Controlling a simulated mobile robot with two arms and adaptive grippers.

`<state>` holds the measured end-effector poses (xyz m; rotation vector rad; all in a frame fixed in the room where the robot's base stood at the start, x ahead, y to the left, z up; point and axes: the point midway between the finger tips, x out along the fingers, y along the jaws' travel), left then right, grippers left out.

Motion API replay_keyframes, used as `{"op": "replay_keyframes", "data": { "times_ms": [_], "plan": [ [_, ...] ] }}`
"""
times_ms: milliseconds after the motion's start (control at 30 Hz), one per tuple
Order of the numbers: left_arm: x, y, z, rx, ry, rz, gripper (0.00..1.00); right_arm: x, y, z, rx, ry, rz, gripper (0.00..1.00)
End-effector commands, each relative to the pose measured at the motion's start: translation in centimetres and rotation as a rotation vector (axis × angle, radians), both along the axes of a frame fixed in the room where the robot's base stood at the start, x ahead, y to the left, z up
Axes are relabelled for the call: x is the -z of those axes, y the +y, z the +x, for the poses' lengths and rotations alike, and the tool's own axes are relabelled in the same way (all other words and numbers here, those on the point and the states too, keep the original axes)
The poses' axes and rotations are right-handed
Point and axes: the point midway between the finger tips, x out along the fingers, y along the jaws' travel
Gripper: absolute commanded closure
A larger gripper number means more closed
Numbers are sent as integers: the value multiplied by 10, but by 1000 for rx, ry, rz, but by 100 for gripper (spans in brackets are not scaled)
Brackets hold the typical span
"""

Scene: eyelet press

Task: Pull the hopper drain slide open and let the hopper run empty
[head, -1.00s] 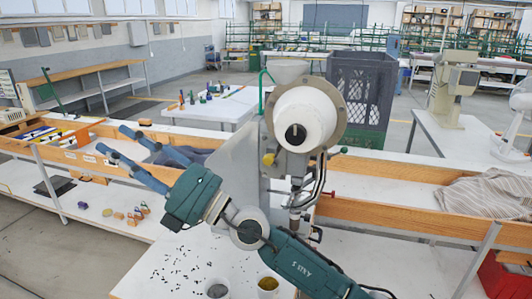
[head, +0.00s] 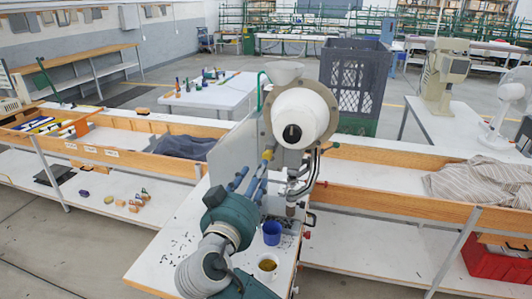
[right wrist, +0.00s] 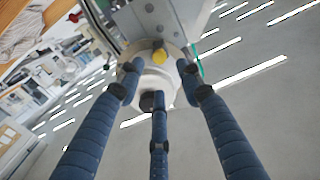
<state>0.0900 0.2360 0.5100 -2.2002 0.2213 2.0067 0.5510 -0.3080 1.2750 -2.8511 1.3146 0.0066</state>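The eyelet press has a large white drum (head: 300,117) on a grey round flange, with a pale funnel-shaped hopper (head: 285,72) on top. A yellow knob (head: 268,155) sticks out low at the drum's left; it also shows in the right wrist view (right wrist: 159,56). I cannot tell for certain which part is the drain slide. My right gripper (head: 252,172) has its blue fingers raised just below and left of the knob. In the right wrist view its three fingers are spread, with nothing visibly held between them. My left gripper is not in view.
A blue cup (head: 272,233) and a pale cup with yellowish contents (head: 267,266) stand on the white bench (head: 165,250) below the press, with small dark bits scattered left. A grey plate (head: 232,150) stands left of the drum. A dark crate (head: 352,85) is behind.

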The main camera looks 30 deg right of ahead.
Motion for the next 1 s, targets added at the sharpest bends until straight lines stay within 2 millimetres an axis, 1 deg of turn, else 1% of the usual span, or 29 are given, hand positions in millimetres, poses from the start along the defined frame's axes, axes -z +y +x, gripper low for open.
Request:
{"op": "replay_keyframes", "data": {
  "times_ms": [33, 300, 400, 500, 667, 900, 933, 967, 1000],
  "plan": [
    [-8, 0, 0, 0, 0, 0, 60, -6, -8, 5, 4, 0, -8, 64],
    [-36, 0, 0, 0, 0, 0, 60, -8, -47, 39, 3, 1, -10, 64],
    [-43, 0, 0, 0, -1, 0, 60, -7, -59, 49, 4, 0, -8, 64],
    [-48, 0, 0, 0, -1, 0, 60, -6, -67, 56, 2, -1, -8, 64],
    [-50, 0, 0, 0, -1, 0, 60, -3, -74, 62, 2, -3, -5, 64],
    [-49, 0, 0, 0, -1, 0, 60, -2, -74, 62, 1, -3, -5, 64],
    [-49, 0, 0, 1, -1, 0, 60, -2, -74, 62, 1, -3, -5, 66],
    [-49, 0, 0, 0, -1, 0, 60, -2, -74, 62, 1, -3, -5, 72],
    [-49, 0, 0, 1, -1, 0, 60, -2, -74, 62, 1, -3, -5, 80]
  ]
}}
